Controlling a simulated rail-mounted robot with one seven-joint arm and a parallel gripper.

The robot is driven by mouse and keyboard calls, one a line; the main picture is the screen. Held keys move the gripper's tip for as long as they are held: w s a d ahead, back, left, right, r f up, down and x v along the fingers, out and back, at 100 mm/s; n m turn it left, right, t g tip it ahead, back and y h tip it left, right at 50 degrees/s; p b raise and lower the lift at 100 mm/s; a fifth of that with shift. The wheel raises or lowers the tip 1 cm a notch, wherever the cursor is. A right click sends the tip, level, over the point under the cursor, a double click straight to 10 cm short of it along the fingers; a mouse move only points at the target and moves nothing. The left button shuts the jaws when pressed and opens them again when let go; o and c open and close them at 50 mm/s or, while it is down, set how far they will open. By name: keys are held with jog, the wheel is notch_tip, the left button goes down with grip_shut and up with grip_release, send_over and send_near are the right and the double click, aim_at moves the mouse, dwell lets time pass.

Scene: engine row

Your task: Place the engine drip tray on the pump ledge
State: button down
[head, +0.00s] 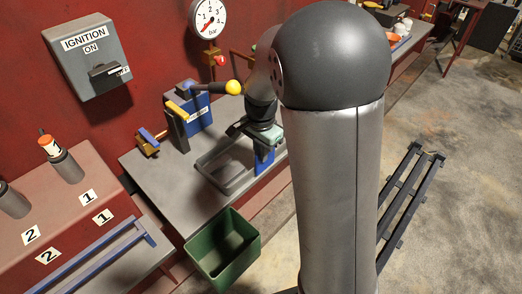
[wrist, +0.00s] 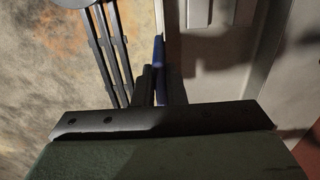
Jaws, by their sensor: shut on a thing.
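The engine drip tray (head: 232,188), a shallow grey open tray, is over the front right part of the grey pump ledge (head: 158,172) in the head view. I cannot tell whether it rests on the ledge or hangs just above it. A blue upright piece (head: 264,161) shows at the tray's right end, below my gripper (head: 260,137). In the wrist view, my gripper (wrist: 154,88) is shut on a narrow blue part (wrist: 159,52), seemingly the tray's handle. My arm hides part of the ledge's right side.
A blue pump (head: 194,117) with a yellow-knobbed lever (head: 232,88) stands behind the tray. A brass valve (head: 147,143) is left of it. A green bin (head: 222,248) is in front of the ledge. A dark slatted rack (head: 405,205) is on the floor at right.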

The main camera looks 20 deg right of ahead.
jog(key=c, duration=1.9)
grip_release()
jog(key=shift+f, duration=0.15)
jog(key=o, duration=0.4)
notch_tip(320, 180, up, 12)
jog(key=s+f+n, duration=0.3)
jog(key=s+n, duration=0.3)
jog(key=s, duration=0.4)
jog(key=s+a+f+n, duration=0.1)
jog(key=s+f+n, duration=0.2)
jog(key=s+n, duration=0.3)
jog(key=s, duration=0.5)
jog(key=shift+s+a, duration=0.2)
